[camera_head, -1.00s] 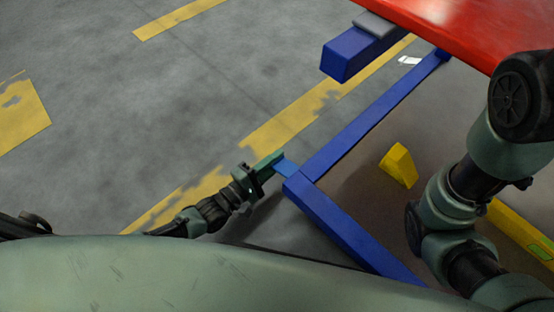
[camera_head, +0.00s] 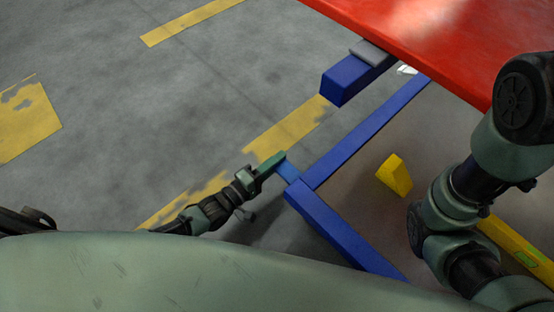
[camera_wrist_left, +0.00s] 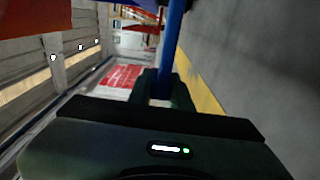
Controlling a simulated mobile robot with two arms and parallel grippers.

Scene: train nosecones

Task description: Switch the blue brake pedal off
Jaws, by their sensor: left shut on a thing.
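The blue brake pedal (camera_head: 288,170) is a short, lighter blue bar sticking out from the corner of a blue frame (camera_head: 330,222), left of centre in the head view. My left gripper (camera_head: 272,163) is shut on its outer end. In the left wrist view a blue bar (camera_wrist_left: 172,40) runs up from between the fingers of my left gripper (camera_wrist_left: 162,88). The fingers hide the pedal's gripped end. My right arm shows at the right of the head view, but its gripper is out of view.
A red tabletop (camera_head: 430,40) overhangs at the upper right, with a blue block (camera_head: 348,80) under its edge. A yellow wedge (camera_head: 394,175) stands inside the frame. Grey floor (camera_head: 190,110) with worn yellow markings lies open to the left.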

